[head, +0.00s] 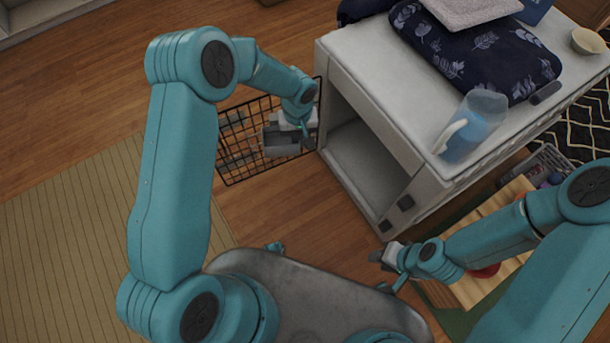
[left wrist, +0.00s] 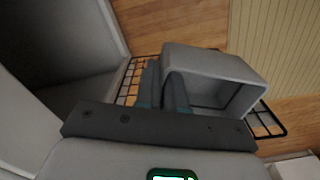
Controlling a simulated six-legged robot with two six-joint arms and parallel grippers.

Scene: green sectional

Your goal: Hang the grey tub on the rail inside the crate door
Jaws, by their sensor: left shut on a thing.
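The crate's black wire door (head: 240,153) stands open to the left of the pale crate (head: 375,85). My left gripper (head: 297,128) is shut on the grey tub (head: 280,143) and holds it in front of the door, close to the wires. In the left wrist view, the fingers (left wrist: 165,88) grip the near wall of the tub (left wrist: 222,72), with the wire door (left wrist: 272,122) behind it. I cannot make out the rail or tell whether the tub touches it. My right gripper (head: 385,256) is by the crate's front right corner, away from the tub; its jaws are unclear.
The crate's dark opening is just right of my left gripper. On its top are a dark leaf-patterned cushion (head: 470,45), a blue jug (head: 476,122) and a small bowl (head: 589,41). A wooden slatted box (head: 468,290) is below my right arm. A striped mat (head: 75,235) lies at left.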

